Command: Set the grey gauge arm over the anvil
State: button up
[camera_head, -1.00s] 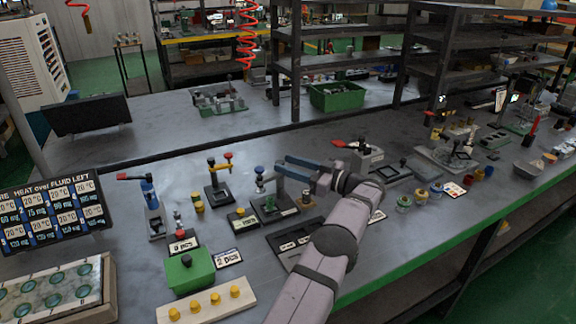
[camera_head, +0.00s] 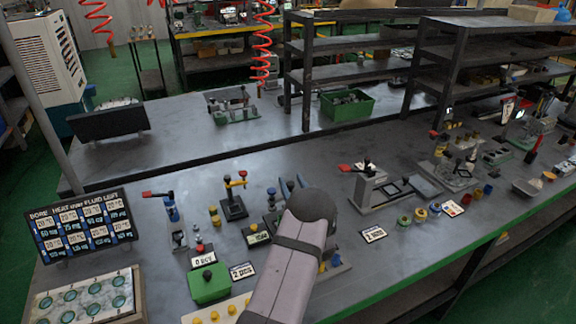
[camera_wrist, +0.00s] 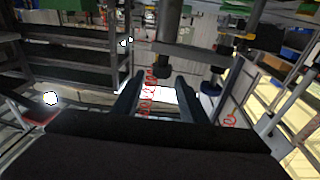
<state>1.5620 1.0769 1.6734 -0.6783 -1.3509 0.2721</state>
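My gripper (camera_head: 295,184) shows in the head view beyond my wrist, its two blue fingers pointing away at the small stands mid-bench. In the wrist view my gripper (camera_wrist: 158,88) has its fingers spread with a gap between them. A dark grey post (camera_wrist: 164,52) with a horizontal grey bar (camera_wrist: 200,51) stands just beyond the fingertips; it lines up with the gap, and I see no grip on it. It may be the gauge arm, but I cannot be sure. A stand with a blue knob (camera_head: 271,192) is beside the gripper. My arm hides much of this area, and I cannot make out the anvil.
A black stand with a yellow handle (camera_head: 234,196) is to the left. A red-handled clamp (camera_head: 365,183) is to the right. A green box (camera_head: 209,284) and a sign board (camera_head: 80,228) are at the front left.

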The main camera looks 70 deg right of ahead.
jog(key=shift+s+a+f+m+g+p, duration=0.2)
jog(key=shift+a+f+g+p, duration=0.05)
jog(key=shift+a+f+g, duration=0.2)
jog(key=shift+s+a+f+m+g+p, duration=0.2)
jog(key=shift+a+f+g, duration=0.15)
jog(key=shift+g, duration=0.1)
jog(key=shift+w, duration=0.1)
jog(key=p+x, duration=0.2)
jog(key=x, duration=0.5)
jog(key=shift+d+r, duration=0.1)
grip_shut()
